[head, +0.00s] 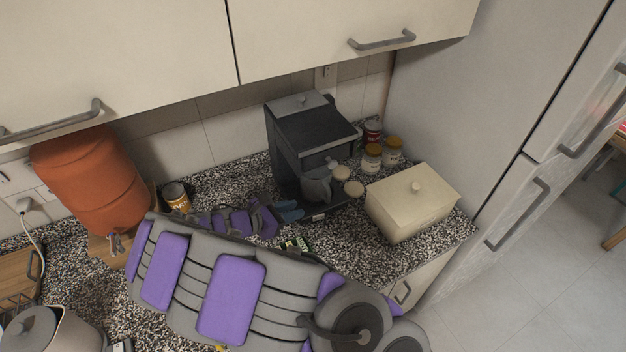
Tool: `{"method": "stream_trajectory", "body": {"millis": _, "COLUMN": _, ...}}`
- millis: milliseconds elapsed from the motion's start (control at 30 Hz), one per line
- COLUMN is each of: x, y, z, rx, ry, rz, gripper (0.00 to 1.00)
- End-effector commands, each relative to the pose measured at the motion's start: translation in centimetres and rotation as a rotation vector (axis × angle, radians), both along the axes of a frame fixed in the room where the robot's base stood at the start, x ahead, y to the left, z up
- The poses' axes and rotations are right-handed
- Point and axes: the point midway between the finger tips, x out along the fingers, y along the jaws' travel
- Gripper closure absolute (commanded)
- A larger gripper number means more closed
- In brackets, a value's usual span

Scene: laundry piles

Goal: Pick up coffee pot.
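The coffee pot (317,189) is a small dark grey pot sitting inside the black coffee machine (300,135), low at its front opening. My gripper (289,210), with blue-tipped fingers, is just left of and in front of the pot, low over the counter. My purple and grey arm reaches across the foreground to it. The gap between the fingers is hard to make out, and I cannot tell whether they touch the pot or the machine's base. The pot's handle is not clear.
A cream bread box (412,205) and several jars (372,158) stand right of the machine. An orange dispenser (95,180) and a can (176,196) stand left. Upper cabinets (330,30) hang above, and a fridge (480,100) bounds the right. A kettle (50,332) is at lower left.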

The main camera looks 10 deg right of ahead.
Motion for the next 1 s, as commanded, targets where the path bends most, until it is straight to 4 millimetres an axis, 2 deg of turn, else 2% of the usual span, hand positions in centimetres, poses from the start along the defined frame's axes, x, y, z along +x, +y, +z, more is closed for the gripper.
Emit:
{"method": "stream_trajectory", "body": {"millis": 67, "x": 0.2, "y": 0.8, "z": -0.8, "rx": -0.014, "ry": 0.021, "rz": 0.038, "gripper": 0.74}}
{"method": "stream_trajectory", "body": {"millis": 167, "x": 0.5, "y": 0.6, "z": -1.4, "rx": -0.020, "ry": 0.032, "rz": 0.057, "gripper": 0.74}}
{"method": "stream_trajectory", "body": {"millis": 700, "x": 4.9, "y": -6.9, "z": -5.2, "rx": -0.026, "ry": 0.032, "rz": 0.054, "gripper": 0.74}}
{"method": "stream_trajectory", "body": {"millis": 1000, "x": 6.0, "y": -8.9, "z": -5.8, "rx": -0.022, "ry": 0.029, "rz": 0.056, "gripper": 0.74}}
